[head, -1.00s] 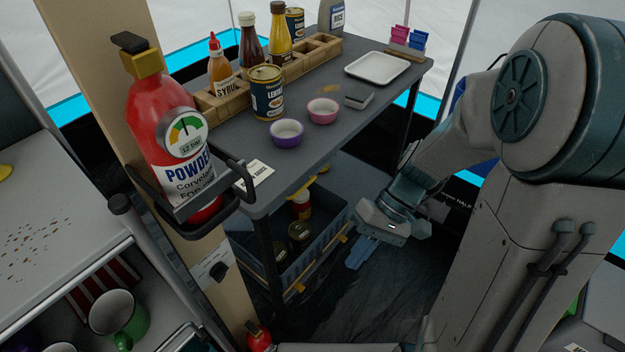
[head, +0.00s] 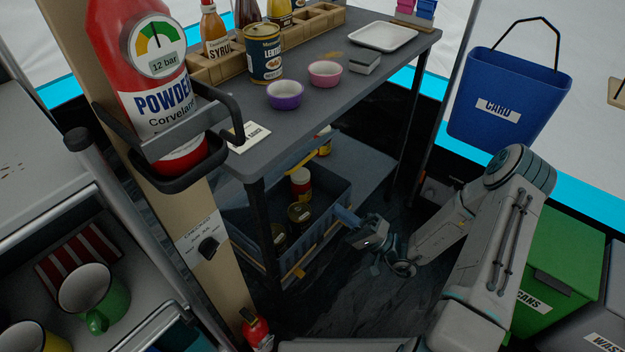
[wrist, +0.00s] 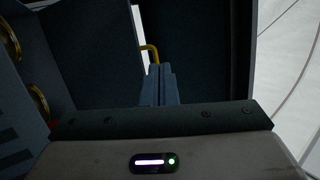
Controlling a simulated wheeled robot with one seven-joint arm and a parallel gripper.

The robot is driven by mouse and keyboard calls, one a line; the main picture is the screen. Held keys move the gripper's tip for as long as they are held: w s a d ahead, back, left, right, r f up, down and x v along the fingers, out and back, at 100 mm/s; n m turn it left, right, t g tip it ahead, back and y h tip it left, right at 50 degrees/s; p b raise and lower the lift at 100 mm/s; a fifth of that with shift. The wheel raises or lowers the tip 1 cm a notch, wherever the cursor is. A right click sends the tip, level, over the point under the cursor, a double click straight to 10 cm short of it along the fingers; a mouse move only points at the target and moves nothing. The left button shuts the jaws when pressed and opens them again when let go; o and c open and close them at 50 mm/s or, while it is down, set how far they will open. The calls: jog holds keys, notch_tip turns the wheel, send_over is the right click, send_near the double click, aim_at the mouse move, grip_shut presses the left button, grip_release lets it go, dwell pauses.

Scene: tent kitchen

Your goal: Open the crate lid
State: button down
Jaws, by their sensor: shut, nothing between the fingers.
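The blue-grey crate (head: 325,229) stands on the trolley's lower shelf, with its inside partly visible. Its lid (head: 285,176) appears raised at a tilt under the trolley top, with a yellow edge piece; how far it is open is hard to tell. A yellow handle (wrist: 150,52) shows in the wrist view. My gripper (head: 345,216) is shut and empty, its blue fingers pointing up-left at the crate's right side. They also show in the wrist view (wrist: 160,85). Whether they touch the crate I cannot tell.
A red-lidded jar (head: 300,183) and dark cans (head: 299,212) are in the crate. The trolley top (head: 330,110) lies close above, carrying bowls and bottles. A post with a red extinguisher (head: 150,90) stands left. The floor right of the crate is open.

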jog(key=w+a+r+m+t+h+b, duration=0.2)
jog(key=w+a+r+m+t+b, duration=0.1)
jog(key=w+a, duration=0.4)
jog(key=shift+w+a+r+t+b, duration=0.2)
jog(key=shift+w+r+t+b, duration=0.4)
jog(key=shift+w+r+t, duration=0.45)
jog(key=shift+f, duration=0.15)
